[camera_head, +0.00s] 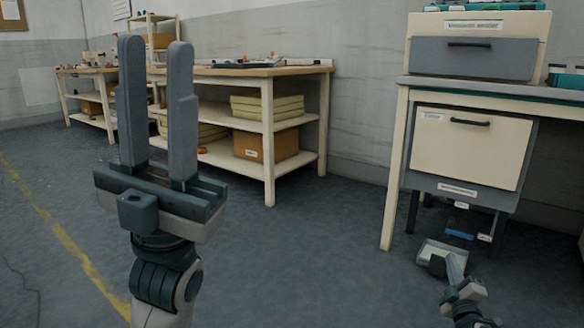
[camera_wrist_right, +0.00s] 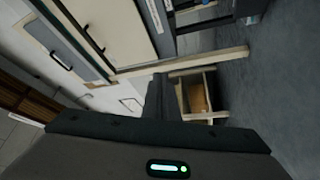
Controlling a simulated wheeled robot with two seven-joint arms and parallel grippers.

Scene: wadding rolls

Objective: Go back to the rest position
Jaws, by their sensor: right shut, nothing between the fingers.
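My left gripper (camera_head: 158,48) stands upright at the left of the head view. Its two grey fingers point up with an empty gap between them. My right arm shows low at the right of the head view, where its small gripper (camera_head: 454,264) is in front of the cabinet's lower part. In the right wrist view my right gripper (camera_wrist_right: 156,84) is shut, with nothing seen between its fingers. It is in the air, apart from the furniture. No wadding roll can be made out clearly.
A beige cabinet front (camera_head: 465,150) with a black handle is under the right-hand bench. A grey drawer (camera_head: 470,58) above it is closed. A shelved workbench (camera_head: 262,72) with a cardboard box (camera_head: 266,146) stands behind. The grey floor (camera_head: 300,265) in the middle is clear.

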